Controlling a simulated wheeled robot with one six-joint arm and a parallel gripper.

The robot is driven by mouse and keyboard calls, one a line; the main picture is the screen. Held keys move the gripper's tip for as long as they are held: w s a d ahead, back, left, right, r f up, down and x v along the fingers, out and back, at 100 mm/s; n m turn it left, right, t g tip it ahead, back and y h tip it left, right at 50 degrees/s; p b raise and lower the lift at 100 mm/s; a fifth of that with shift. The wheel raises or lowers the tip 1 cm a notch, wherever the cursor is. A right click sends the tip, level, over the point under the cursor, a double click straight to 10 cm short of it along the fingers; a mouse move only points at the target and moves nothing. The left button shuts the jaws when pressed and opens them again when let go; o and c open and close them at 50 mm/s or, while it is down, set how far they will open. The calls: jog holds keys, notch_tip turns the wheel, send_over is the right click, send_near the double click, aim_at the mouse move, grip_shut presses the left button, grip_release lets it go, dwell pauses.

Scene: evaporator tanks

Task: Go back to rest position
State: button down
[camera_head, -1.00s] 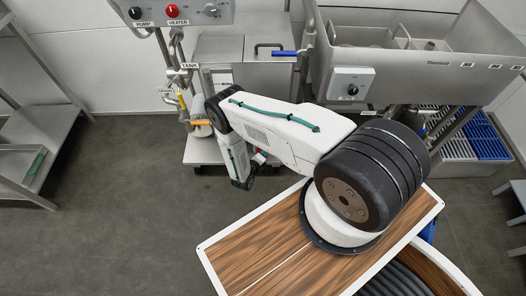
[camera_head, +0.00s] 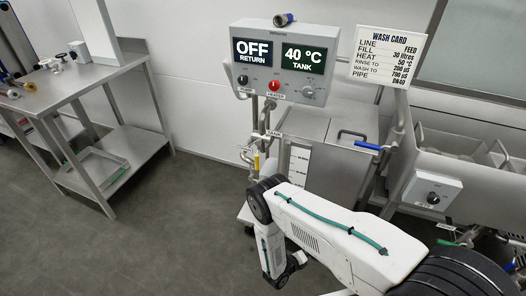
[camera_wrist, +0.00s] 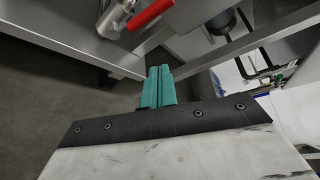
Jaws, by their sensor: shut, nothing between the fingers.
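My gripper shows in the wrist view (camera_wrist: 157,86) with its two teal fingers together and nothing between them. It hangs in free space, with steel framework and a red-handled valve (camera_wrist: 150,14) beyond it. In the head view my arm is folded at the lower right, its dark gripper end low in front of the tank (camera_head: 325,135), and the fingertips are too small to make out there.
The control panel (camera_head: 279,62) reads OFF RETURN and 40 °C TANK. A wash card (camera_head: 388,57) stands to its right, above a steel sink with a dial box (camera_head: 432,191). A steel table (camera_head: 62,85) with fittings and a lower shelf tray (camera_head: 97,170) stands at the left. The grey floor (camera_head: 170,235) between is clear.

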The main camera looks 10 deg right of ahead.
jog(key=s+d+r+m+g+h, duration=0.2)
jog(key=s+r+m+g, duration=0.2)
jog(key=s+m, duration=0.15)
jog(key=a+r+m+g+y, duration=0.25)
jog(key=r+m+g, duration=0.25)
jog(key=r+m, duration=1.05)
jog(key=a+r+m+g+y, duration=0.2)
jog(key=r+m+g+y, duration=0.3)
jog(key=r, duration=2)
jog(key=s+r+m+t+y, duration=0.2)
jog(key=s+r, duration=0.4)
jog(key=r, duration=0.3)
jog(key=s+a+r+m+t+y, duration=0.1)
jog(key=s+r+m+t+y, duration=0.2)
jog(key=r, duration=0.7)
jog(key=s+a+r+m+t+y, duration=0.1)
jog(key=s+r+m+t+y, duration=0.1)
jog(key=s+r+m, duration=0.4)
jog(key=shift+s+r+t+y, duration=0.45)
jog(key=shift+s+r, duration=1)
jog(key=shift+r, duration=0.75)
